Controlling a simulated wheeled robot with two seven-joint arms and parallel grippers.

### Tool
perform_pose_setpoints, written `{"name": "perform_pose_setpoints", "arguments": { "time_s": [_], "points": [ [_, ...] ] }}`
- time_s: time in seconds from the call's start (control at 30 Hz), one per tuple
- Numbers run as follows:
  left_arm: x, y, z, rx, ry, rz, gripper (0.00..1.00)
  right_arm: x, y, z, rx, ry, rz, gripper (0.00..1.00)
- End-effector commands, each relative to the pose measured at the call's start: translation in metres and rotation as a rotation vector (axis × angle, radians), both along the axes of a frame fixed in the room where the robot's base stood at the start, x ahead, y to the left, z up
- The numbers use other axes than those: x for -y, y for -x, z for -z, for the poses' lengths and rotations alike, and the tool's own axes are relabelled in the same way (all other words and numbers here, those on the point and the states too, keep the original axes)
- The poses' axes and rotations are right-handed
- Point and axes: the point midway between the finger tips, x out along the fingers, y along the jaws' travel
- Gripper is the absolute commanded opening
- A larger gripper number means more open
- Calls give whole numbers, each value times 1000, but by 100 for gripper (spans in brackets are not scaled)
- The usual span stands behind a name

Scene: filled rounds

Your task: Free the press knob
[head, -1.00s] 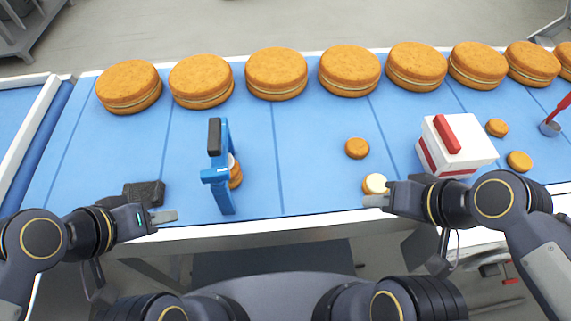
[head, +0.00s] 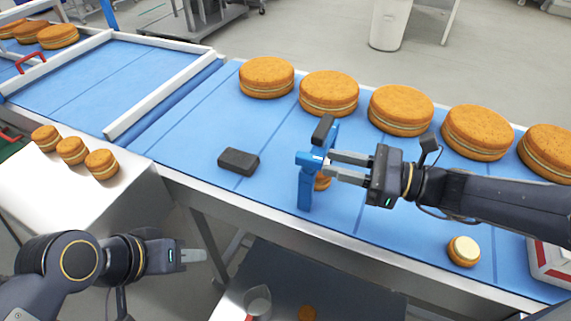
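The blue press (head: 305,187) stands upright on the blue belt, with a black block-like part (head: 323,128) on top. An orange-brown round (head: 322,182) shows partly behind its post; the rest is hidden. My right gripper (head: 328,165) reaches in from the right, its two fingers apart, tips at the press's upper blue part. I cannot tell whether they touch it, and the knob itself is not clear. My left gripper (head: 203,255) is low at the left, away from the press, over the floor side of the belt; its finger gap is not visible.
A dark block (head: 238,162) lies on the belt left of the press. Large filled rounds (head: 328,93) line the far side. A cream-topped round (head: 463,250) and a white-red box (head: 553,262) are at right. Several small rounds (head: 71,150) sit on a white table (head: 120,200).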

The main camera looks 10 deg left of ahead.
Motion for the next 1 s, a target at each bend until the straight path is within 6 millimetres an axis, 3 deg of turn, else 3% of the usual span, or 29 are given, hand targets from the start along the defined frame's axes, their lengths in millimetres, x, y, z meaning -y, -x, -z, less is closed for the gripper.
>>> {"name": "perform_pose_setpoints", "arguments": {
  "time_s": [0.5, 0.87, 1.0],
  "points": [
    [0, 0, -5, 0, 0, 0, 36, -68, -15, -1, -2, -2, -2, 27],
    [0, 0, -5, 0, 0, 0, 36, -75, -17, 0, -2, -2, 1, 27],
    [0, 0, -5, 0, 0, 0, 36, -75, -17, 0, -2, -2, 0, 12]
  ]
}}
